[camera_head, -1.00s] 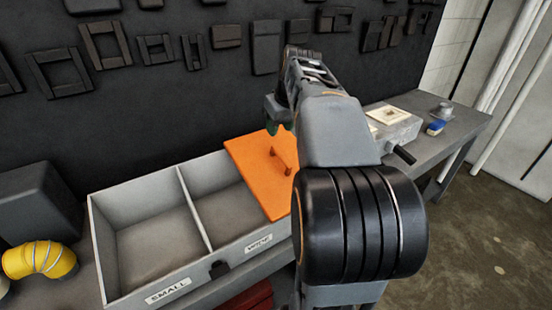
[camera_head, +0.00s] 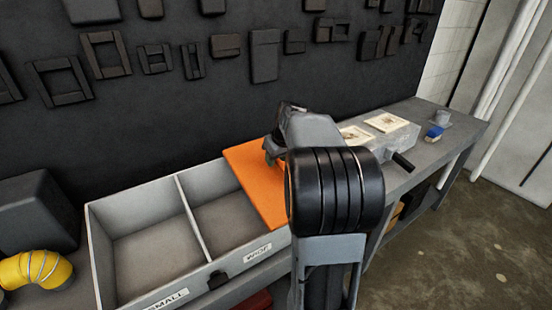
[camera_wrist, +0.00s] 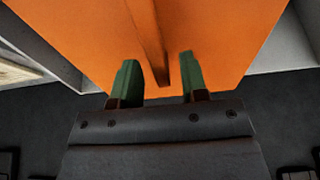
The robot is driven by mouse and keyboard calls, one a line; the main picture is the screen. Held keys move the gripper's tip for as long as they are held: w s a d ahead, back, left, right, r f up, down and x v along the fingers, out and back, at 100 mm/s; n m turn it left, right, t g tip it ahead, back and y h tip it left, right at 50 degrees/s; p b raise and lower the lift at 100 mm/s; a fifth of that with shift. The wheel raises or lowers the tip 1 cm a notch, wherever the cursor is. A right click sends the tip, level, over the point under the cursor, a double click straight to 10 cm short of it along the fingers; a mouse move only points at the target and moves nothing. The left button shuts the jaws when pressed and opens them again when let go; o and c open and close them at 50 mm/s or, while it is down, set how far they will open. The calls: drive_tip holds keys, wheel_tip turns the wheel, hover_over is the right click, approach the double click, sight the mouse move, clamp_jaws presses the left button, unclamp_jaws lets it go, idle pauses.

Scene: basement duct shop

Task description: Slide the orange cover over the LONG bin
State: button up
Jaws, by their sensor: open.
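The orange cover (camera_head: 258,185) lies flat over the right part of the grey divided bin unit, beside the open part of the compartment labelled WIDE (camera_head: 257,252). Its right side is hidden behind my arm. In the wrist view, the cover (camera_wrist: 215,30) fills the top, with its raised bar handle (camera_wrist: 148,40). My gripper (camera_wrist: 158,82) is open, with one green fingertip on each side of the handle and gaps visible. In the head view, my gripper (camera_head: 272,150) is low over the cover, mostly hidden by my arm. No LONG label shows.
The compartment labelled SMALL (camera_head: 168,300) is open and empty at the left. A yellow elbow duct (camera_head: 38,268) and a dark box (camera_head: 38,212) stand left. A grey box with a black handle (camera_head: 395,148) and a blue item (camera_head: 433,133) are on the bench at right.

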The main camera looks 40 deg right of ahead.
drive_tip(key=shift+w+f, duration=0.1)
drive_tip(key=shift+f, duration=0.3)
clamp_jaws()
idle(0.4)
